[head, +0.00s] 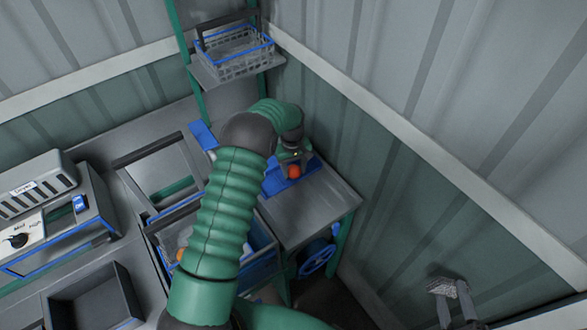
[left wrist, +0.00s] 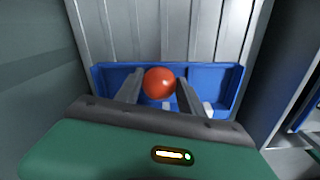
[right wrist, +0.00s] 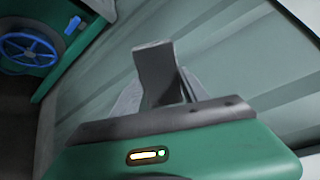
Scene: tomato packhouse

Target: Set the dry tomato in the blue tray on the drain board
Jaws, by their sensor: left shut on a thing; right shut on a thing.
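A red tomato (left wrist: 159,83) is between the fingers of my left gripper (left wrist: 158,95), which is shut on it. The tomato (head: 294,171) also shows in the head view, below the left gripper (head: 293,160). It is over the blue tray (left wrist: 112,82); I cannot tell if it touches the tray floor. The tray (head: 277,186) sits on the grey metal drain board (head: 318,205), partly hidden by my left arm. My right gripper (head: 450,287) is away at the lower right, shut on a grey, folded-looking piece (right wrist: 155,72), perhaps cloth.
A wire basket (head: 235,62) stands on a shelf at the back. A blue-rimmed crate (head: 262,262) is partly behind my left arm. A grey machine with a dial (head: 35,235) and a dark bin (head: 95,295) are at the left. A corrugated wall (head: 400,190) closes the right side.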

